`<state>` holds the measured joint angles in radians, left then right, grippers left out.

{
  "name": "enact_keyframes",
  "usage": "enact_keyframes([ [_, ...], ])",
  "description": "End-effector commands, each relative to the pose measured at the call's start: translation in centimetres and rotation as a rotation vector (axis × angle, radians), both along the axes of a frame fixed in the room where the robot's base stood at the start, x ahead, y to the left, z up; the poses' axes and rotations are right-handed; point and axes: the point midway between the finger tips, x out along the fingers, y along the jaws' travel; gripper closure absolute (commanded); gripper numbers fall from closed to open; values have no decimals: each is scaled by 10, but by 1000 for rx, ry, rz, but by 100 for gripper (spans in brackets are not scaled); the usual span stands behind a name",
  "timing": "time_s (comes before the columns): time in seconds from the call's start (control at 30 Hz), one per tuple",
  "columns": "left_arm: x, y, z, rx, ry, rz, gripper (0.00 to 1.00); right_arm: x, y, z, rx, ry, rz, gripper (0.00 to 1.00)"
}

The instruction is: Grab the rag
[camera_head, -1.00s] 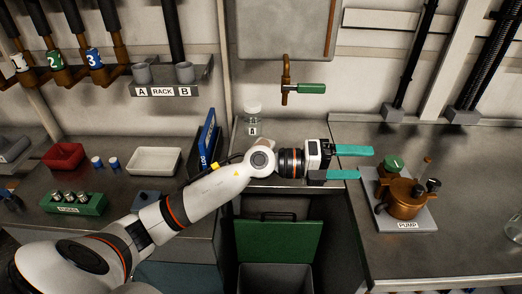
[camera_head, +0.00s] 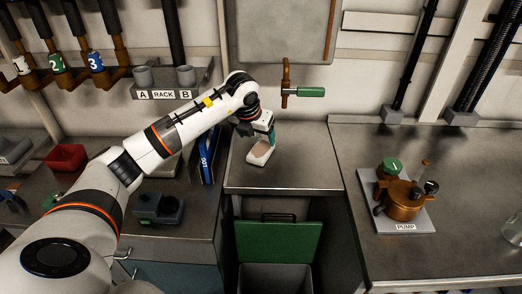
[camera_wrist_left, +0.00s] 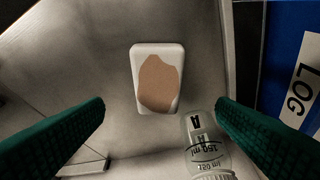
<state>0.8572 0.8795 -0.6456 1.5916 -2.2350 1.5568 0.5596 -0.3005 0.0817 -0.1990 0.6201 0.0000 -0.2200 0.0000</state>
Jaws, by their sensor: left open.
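My right gripper is not in view.
A blue log binder (camera_head: 208,150) stands left of the dish. A green-handled tap (camera_head: 310,92) is behind, and the pump (camera_head: 405,200) stands right. The counter right of the dish is clear.

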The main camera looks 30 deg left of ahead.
Motion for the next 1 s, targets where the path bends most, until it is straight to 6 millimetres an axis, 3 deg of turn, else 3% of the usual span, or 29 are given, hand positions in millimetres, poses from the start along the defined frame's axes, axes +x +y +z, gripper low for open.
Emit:
enact_keyframes([
  [0.27, 8, 0, -21, -3, 2, -1, 20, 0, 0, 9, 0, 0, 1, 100],
  [0.53, 21, 1, -57, -3, 1, -1, 20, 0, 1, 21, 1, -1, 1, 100],
  [1.0, 23, 1, -64, -2, -1, -2, 20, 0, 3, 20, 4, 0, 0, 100],
])
